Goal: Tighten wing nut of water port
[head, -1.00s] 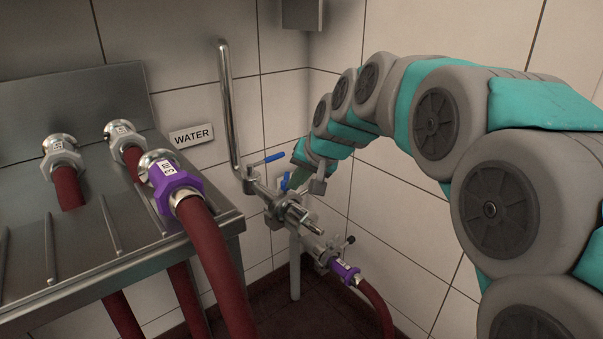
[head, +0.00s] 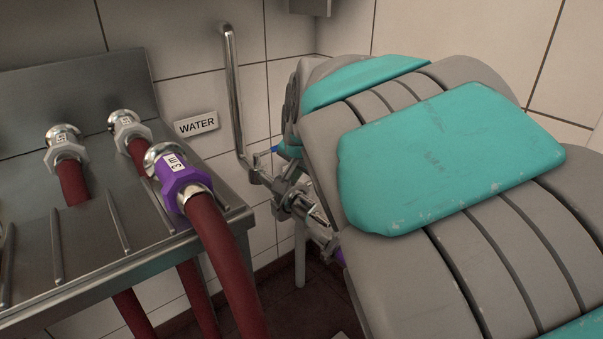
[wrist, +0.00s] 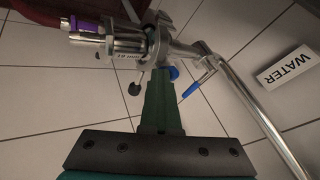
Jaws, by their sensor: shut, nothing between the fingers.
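The metal water port (head: 297,203) stands at the wall below the WATER sign in the head view, partly hidden by my arm. In the wrist view the port (wrist: 152,38) is at top centre. My gripper (wrist: 161,74) is shut and empty, its green fingers pointing up at the port's body. A small dark knob (wrist: 134,88) shows just left of the fingers. I cannot tell for sure which part is the wing nut. My gripper is hidden in the head view.
A blue lever (wrist: 190,91) and a bent metal pipe (wrist: 250,105) lie right of the fingers. A purple coupling (wrist: 84,27) is at upper left. In the head view, a steel rack (head: 80,240) holds red hoses, one with a purple coupling (head: 178,180).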

